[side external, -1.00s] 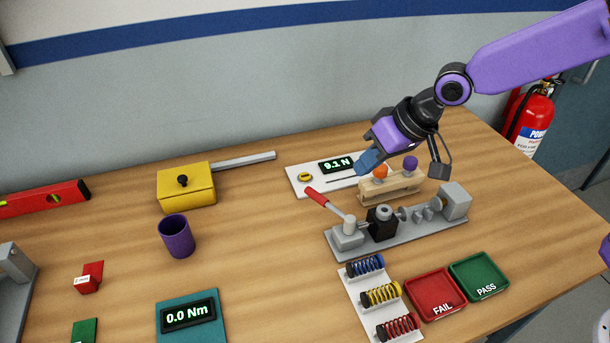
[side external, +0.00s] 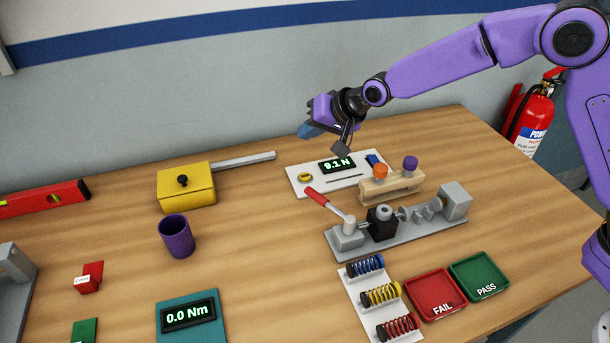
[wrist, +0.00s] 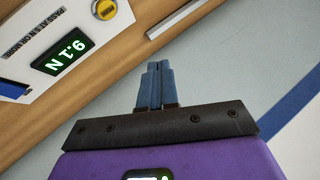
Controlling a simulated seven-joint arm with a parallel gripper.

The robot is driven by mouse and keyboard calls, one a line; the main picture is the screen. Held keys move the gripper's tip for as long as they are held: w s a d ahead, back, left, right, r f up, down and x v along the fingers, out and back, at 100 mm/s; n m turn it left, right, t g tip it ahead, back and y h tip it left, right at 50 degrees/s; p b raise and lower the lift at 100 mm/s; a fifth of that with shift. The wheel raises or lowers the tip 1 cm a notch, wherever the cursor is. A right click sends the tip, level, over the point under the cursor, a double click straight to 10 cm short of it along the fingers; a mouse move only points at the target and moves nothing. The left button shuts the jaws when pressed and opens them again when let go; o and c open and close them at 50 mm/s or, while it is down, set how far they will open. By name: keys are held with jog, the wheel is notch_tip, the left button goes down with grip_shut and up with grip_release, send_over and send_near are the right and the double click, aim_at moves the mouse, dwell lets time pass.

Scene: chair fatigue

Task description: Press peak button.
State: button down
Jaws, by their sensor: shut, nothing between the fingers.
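A white panel (side external: 312,186) lies near the back of the table, with a display (side external: 337,165) that reads 9.1 N in the wrist view (wrist: 66,60). A round yellow button (side external: 305,177) sits at its left end and also shows at the top of the wrist view (wrist: 104,9). A dark blue block (side external: 374,159) sits at its right end. I cannot read a "peak" label on either. My gripper (side external: 305,131) is shut and empty, raised above and behind the panel's left end, apart from it. Its blue fingertips are together in the wrist view (wrist: 158,68).
A wooden holder (side external: 392,186) with orange and purple knobs and a grey test rig (side external: 400,236) with a red lever stand in front of the panel. A yellow box (side external: 187,190) with a grey bar stands to the left. The wall is close behind.

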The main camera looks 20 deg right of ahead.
aim_at(309, 177)
jog(key=shift+f, duration=4.4)
jog(key=shift+f, duration=0.15)
jog(key=shift+f, duration=0.3)
jog(key=shift+f, duration=0.4)
jog(key=shift+r, duration=0.8)
jog(key=shift+r, duration=2.5)
